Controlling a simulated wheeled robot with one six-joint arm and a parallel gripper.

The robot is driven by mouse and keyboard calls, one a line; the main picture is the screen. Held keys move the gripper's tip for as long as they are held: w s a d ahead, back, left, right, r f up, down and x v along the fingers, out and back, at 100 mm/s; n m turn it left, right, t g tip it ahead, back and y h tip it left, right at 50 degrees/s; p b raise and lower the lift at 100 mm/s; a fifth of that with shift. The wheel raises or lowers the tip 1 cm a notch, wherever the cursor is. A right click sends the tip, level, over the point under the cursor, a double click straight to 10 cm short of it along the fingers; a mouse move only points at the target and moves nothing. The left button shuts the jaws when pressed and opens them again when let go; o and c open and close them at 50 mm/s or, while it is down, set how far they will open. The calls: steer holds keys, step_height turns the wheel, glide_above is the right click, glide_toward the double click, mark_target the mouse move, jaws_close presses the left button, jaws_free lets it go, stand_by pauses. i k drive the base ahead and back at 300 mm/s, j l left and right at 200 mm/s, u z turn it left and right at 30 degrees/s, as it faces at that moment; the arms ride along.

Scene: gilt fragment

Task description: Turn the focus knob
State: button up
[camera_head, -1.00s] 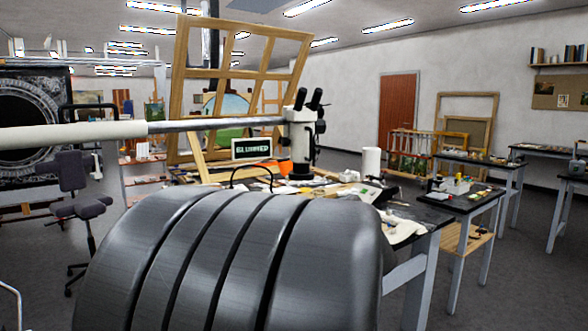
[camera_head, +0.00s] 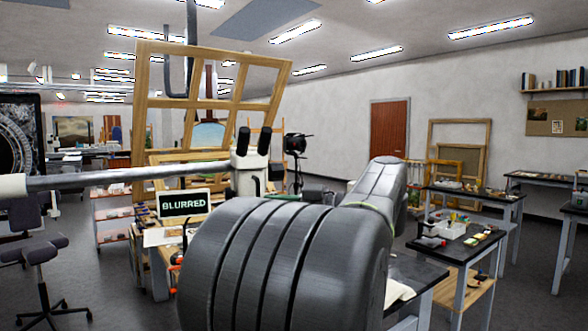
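The white microscope head (camera_head: 247,172) with two black eyepieces (camera_head: 254,141) stands beyond my arm, left of centre. It is on the end of a long horizontal boom (camera_head: 120,174) coming from the left. A small screen (camera_head: 183,203) to its left reads "BLURRED". I cannot make out the focus knob; my arm's large ribbed grey link covers the area below the head. Another grey link of mine rises to the right of the microscope. My gripper is not in view.
A black camera-like object (camera_head: 297,144) on a thin stand is behind the microscope. A wooden lattice frame (camera_head: 205,85) stands behind it. Dark-topped tables (camera_head: 480,240) with small items are at the right, and a stool (camera_head: 40,250) is at the left. Grey floor shows between them.

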mark_target(276, 170)
steer(key=i+l, duration=1.45)
steer(key=i+l+u, duration=0.2)
steer(key=u, duration=0.2)
steer(key=i+l+u, duration=0.2)
steer(key=u, duration=0.2)
steer(key=i+l+u, duration=0.15)
steer(key=l+u, duration=0.25)
steer(key=j, duration=0.1)
